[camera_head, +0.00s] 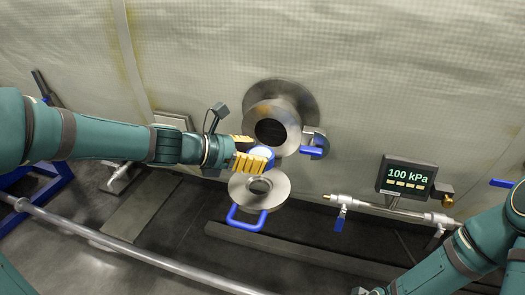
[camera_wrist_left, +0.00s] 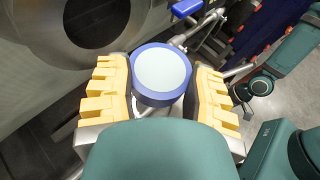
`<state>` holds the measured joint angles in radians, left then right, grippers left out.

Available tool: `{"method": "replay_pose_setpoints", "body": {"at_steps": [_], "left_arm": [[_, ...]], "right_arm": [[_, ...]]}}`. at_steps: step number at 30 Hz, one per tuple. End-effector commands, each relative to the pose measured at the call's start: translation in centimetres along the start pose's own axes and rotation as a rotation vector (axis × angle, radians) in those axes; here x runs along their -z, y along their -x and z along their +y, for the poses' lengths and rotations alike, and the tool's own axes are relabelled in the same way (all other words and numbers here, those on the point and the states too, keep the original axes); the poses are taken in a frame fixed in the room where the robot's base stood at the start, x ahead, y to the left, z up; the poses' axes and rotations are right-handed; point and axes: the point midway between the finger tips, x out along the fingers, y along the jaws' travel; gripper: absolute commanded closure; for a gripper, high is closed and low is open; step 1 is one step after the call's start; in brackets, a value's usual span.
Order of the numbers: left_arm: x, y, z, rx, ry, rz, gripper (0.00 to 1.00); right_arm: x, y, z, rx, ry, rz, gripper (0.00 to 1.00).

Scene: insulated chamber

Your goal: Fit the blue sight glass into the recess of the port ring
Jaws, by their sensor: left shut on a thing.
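The blue sight glass (camera_wrist_left: 161,73) is a round disc with a blue rim and a pale face. My left gripper (camera_wrist_left: 164,92) is shut on it, with yellow fingers on both sides of the rim. In the head view the sight glass (camera_head: 262,153) shows partly, behind the yellow fingers. My left gripper (camera_head: 246,152) holds it just below and in front of the metal port ring (camera_head: 262,113), which stands out from the wall with a dark round opening. The port ring (camera_wrist_left: 135,28) shows at the upper left of the left wrist view. The glass is apart from it.
A metal ring-shaped cover (camera_head: 275,188) with a blue handle (camera_head: 246,224) hangs below the port. A blue latch handle (camera_head: 312,152) sits at the port's right. A 100 kPa display (camera_head: 406,179) and piping stand further right. My right arm (camera_head: 465,255) is at lower right.

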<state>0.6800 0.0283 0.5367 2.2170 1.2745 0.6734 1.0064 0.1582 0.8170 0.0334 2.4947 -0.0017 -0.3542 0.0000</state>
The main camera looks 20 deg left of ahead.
Motion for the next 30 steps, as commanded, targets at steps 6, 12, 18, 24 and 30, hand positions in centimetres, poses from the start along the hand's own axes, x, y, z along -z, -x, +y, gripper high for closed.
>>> {"method": "replay_pose_setpoints", "body": {"at_steps": [6, 12, 18, 24, 30], "left_arm": [[0.0, 0.0, 0.0, 0.000, 0.000, 0.000, 0.86], [0.0, 0.1, 0.0, -0.005, 0.001, -0.002, 0.86], [0.8, -0.2, 0.0, -0.011, 0.004, -0.004, 0.86], [2.3, -0.8, 0.0, -0.011, 0.006, -0.005, 0.86], [4.0, -1.6, 0.0, -0.011, 0.006, -0.005, 0.86]], "right_arm": [[0.0, 0.0, 0.0, 0.000, 0.001, 0.000, 0.53], [0.0, -0.1, 0.0, 0.000, 0.000, 0.000, 0.53], [-0.1, -0.9, 0.3, 0.000, -0.001, 0.001, 0.53], [-0.4, -2.2, 0.9, -0.001, -0.003, 0.002, 0.53], [-0.6, -3.8, 1.4, -0.003, -0.004, 0.002, 0.53]]}}
